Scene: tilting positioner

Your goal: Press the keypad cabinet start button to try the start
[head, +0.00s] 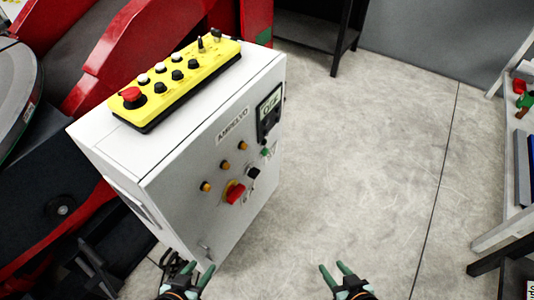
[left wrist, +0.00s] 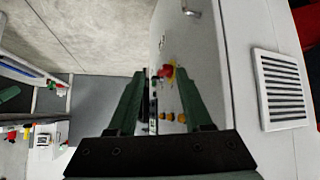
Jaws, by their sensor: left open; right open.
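The white cabinet (head: 215,190) stands left of centre in the head view. Its front carries a label, a small display panel (head: 269,112), several orange buttons (head: 225,164), a red switch on a yellow base (head: 235,193), a black knob (head: 254,173) and a small green part (head: 265,153). I cannot read which control is the start button. My left gripper (head: 200,267) is open and empty, low near the cabinet's bottom front. In the left wrist view the red switch (left wrist: 168,72) and orange buttons (left wrist: 169,117) show between its fingers. My right gripper (head: 333,266) is open and empty over bare floor.
A yellow control box (head: 178,78) with a red mushroom button (head: 131,95) and several black and white buttons lies on the cabinet top. Red and dark machinery (head: 150,40) stands behind and left. Shelving (head: 510,215) is at the right. The concrete floor (head: 360,150) between is clear.

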